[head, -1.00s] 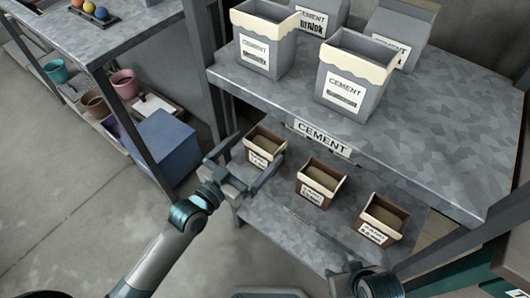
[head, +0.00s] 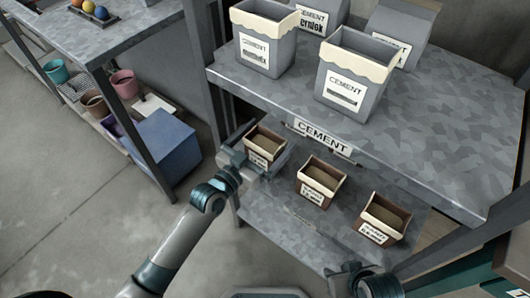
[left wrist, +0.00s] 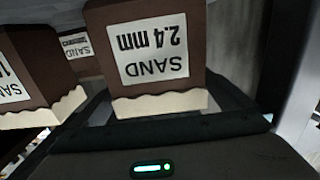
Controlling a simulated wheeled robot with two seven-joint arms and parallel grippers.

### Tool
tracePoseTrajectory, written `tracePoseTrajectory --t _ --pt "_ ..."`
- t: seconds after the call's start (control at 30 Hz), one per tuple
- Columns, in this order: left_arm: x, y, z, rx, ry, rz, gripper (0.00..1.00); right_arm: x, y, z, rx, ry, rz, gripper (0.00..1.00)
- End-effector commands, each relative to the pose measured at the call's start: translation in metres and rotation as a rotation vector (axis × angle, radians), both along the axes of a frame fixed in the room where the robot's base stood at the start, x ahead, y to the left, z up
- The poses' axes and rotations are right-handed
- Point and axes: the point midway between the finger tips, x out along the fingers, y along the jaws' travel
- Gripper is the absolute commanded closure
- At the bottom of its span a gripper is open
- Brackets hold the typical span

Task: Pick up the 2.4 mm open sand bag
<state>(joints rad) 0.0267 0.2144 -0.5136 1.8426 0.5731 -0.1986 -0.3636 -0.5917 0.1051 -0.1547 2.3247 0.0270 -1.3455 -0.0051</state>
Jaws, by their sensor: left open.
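The 2.4 mm open sand bag (head: 264,147) is brown with a cream rim and stands upright at the left end of the lower shelf. In the left wrist view its label reads "SAND 2.4 mm" upside down (left wrist: 155,50). My left gripper (head: 250,164) is at the bag's front left side, open, with the bag between its dark fingers in the wrist view. Contact cannot be told. My right gripper (head: 365,281) is at the bottom of the head view; its fingers are not clear.
Two more open sand bags stand to the right on the same shelf, a middle one (head: 320,182) and a right one (head: 380,220). A shelf post (head: 204,70) rises to the left.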

Motion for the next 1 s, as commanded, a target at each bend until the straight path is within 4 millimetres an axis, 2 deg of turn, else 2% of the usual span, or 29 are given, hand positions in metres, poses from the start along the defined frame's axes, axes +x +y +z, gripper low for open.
tracePoseTrajectory --t 0.1,0.23,0.7,0.73,0.77,1.0 --pt "0.013 -0.01 -0.001 -0.002 -0.001 0.0 0.0 0.001 0.002 0.0 0.006 -0.011 0.001 0.69" --pt "0.02 -0.015 -0.001 -0.001 0.0 0.0 0.0 0.001 0.002 0.0 0.007 -0.011 0.002 0.69" --pt "0.02 -0.015 -0.001 0.0 0.0 0.0 0.0 0.0 0.003 0.0 0.007 -0.009 0.003 0.69" --pt "0.02 -0.015 -0.001 0.0 0.0 0.0 0.02 0.0 0.003 0.0 0.007 -0.009 0.003 0.69" --pt "0.02 -0.015 -0.001 0.0 0.0 0.0 0.1 0.0 0.003 0.0 0.007 -0.009 0.004 0.69" --pt "0.02 -0.015 -0.001 0.0 0.0 0.0 0.67 0.0 0.003 0.0 0.007 -0.009 0.004 0.69"
